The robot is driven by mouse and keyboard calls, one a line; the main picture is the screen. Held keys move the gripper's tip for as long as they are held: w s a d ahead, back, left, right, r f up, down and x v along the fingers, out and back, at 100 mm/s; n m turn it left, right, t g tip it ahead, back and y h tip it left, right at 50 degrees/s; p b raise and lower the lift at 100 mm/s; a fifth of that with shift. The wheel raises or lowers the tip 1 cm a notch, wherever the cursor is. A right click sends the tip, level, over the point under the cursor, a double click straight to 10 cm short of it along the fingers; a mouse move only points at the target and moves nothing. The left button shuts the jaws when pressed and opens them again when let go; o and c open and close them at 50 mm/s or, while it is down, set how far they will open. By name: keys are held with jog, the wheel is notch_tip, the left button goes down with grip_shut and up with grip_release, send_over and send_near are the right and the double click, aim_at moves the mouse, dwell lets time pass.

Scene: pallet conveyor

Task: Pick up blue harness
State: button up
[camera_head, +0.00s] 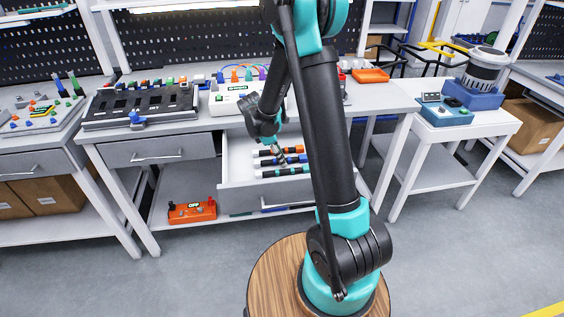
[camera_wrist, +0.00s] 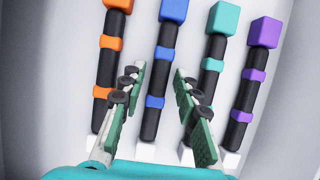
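The blue harness (camera_wrist: 165,53) is a black rod with blue bands, a blue block at one end and a white end. It lies in the open drawer (camera_head: 240,199), between the orange harness (camera_wrist: 109,55) and the teal harness (camera_wrist: 215,47). A purple harness (camera_wrist: 253,75) lies to the right of the teal one in the wrist view. My gripper (camera_wrist: 160,76) is open, with its green-padded fingers on either side of the blue harness. The right finger overlaps part of the teal harness in the wrist view. In the head view my gripper (camera_head: 281,157) reaches down into the drawer.
The workbench above the drawer holds a black tray (camera_head: 140,103) and a white box (camera_head: 229,100) with colored connectors. An orange box (camera_head: 192,211) sits on the lower shelf. A side table (camera_head: 447,138) with blue devices stands to the right.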

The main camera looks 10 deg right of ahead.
grip_shut()
jog(key=shift+r, duration=0.1)
